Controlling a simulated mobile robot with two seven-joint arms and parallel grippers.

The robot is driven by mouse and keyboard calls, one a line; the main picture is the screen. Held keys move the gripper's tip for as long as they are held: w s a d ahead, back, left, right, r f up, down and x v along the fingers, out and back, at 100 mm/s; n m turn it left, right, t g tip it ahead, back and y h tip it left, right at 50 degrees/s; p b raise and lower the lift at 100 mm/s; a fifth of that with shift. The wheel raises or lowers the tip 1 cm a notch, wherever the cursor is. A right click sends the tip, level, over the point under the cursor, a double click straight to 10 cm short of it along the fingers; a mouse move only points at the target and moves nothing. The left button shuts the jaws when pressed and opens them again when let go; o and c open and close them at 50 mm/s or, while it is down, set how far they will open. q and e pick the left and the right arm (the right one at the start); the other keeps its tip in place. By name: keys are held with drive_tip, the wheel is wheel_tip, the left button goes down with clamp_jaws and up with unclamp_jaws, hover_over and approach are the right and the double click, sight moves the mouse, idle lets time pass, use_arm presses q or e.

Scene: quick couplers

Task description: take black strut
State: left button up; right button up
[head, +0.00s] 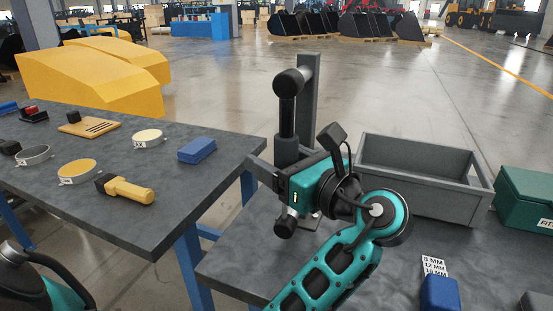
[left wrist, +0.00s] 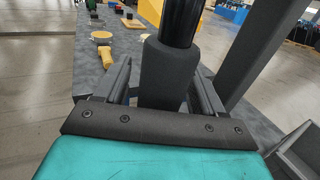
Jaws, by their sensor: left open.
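In the left wrist view the strut (left wrist: 167,72) stands between the two open fingers (left wrist: 163,88), with a visible gap on each side. My gripper body hides part of the strut in the head view. My right gripper is not in view.
A grey open bin (head: 425,187) and a green box (head: 525,200) stand right of the post. A blue block (head: 439,293) and a size label are nearer. The left table (head: 110,215) holds a yellow-handled tool (head: 126,189), round gauges and a blue block (head: 197,150).

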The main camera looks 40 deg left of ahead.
use_arm(q)
drive_tip(key=shift+c, duration=0.4)
drive_tip(key=c, duration=1.1)
drive_tip(key=o, duration=0.7)
drive_tip(key=shift+c, duration=0.2)
drive_tip(key=c, duration=0.6)
drive_tip(key=s+p, duration=0.3)
drive_tip(key=shift+s+d+p, duration=0.1)
drive_tip(key=shift+d+p, duration=0.2)
drive_tip(key=shift+d, duration=0.05)
drive_tip(key=shift+c, duration=0.2)
